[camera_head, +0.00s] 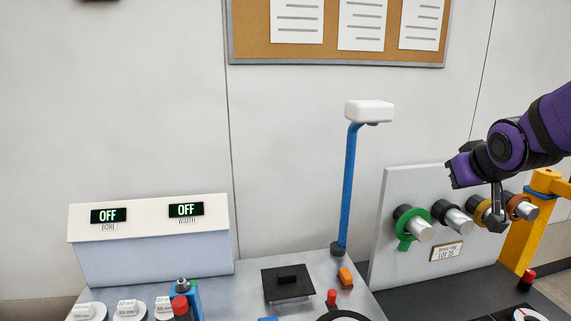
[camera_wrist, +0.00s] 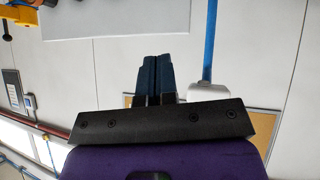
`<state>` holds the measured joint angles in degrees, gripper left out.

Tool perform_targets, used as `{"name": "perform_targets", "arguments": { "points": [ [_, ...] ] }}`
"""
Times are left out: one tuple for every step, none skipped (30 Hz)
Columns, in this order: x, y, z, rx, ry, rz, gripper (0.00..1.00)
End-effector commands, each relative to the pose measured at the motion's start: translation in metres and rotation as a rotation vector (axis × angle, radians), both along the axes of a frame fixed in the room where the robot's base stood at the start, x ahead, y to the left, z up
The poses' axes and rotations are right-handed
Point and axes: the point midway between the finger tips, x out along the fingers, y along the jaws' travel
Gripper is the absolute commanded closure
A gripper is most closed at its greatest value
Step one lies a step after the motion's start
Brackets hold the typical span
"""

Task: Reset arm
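My purple arm reaches in from the right edge in the head view. My gripper (camera_head: 495,222) points down in front of the panel of pegs (camera_head: 400,188), over the end of the third peg. I cannot tell whether it touches that peg. In the wrist view the two dark fingers of my gripper (camera_wrist: 155,62) lie side by side, nearly together, and nothing shows between them. The tan ring (camera_head: 481,209) on the third peg is partly hidden behind my gripper.
Pegs with a green ring (camera_head: 403,240), a black ring (camera_head: 438,211) and an orange ring (camera_head: 513,204) stick out nearby. A yellow post (camera_head: 519,245) stands close right. A blue-poled lamp (camera_head: 349,190) rises left. A display box (camera_head: 150,255) reads OFF twice.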

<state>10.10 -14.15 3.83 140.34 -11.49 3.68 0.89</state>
Motion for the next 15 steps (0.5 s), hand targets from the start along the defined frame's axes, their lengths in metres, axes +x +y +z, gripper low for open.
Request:
{"name": "perform_targets", "arguments": {
  "points": [
    [-0.017,0.005,0.008,0.005,0.021,-0.008,1.00],
    [-0.027,0.007,0.011,0.011,0.040,-0.014,1.00],
    [-0.040,0.010,0.014,0.019,0.066,-0.022,1.00],
    [-0.051,0.013,0.017,0.026,0.086,-0.027,1.00],
    [-0.062,0.015,0.019,0.033,0.106,-0.033,1.00],
    [-0.076,0.018,0.021,0.043,0.131,-0.038,1.00],
    [-0.087,0.020,0.023,0.052,0.152,-0.042,1.00],
    [-0.098,0.023,0.025,0.061,0.172,-0.045,1.00],
    [-0.113,0.026,0.026,0.072,0.199,-0.046,1.00],
    [-0.124,0.029,0.027,0.082,0.219,-0.047,1.00],
    [-0.135,0.031,0.028,0.092,0.239,-0.048,1.00],
    [-0.149,0.034,0.029,0.103,0.265,-0.048,1.00],
    [-0.159,0.036,0.029,0.113,0.282,-0.047,1.00],
    [-0.168,0.038,0.029,0.122,0.300,-0.046,1.00],
    [-0.179,0.040,0.030,0.131,0.321,-0.044,1.00]
  ]
}}
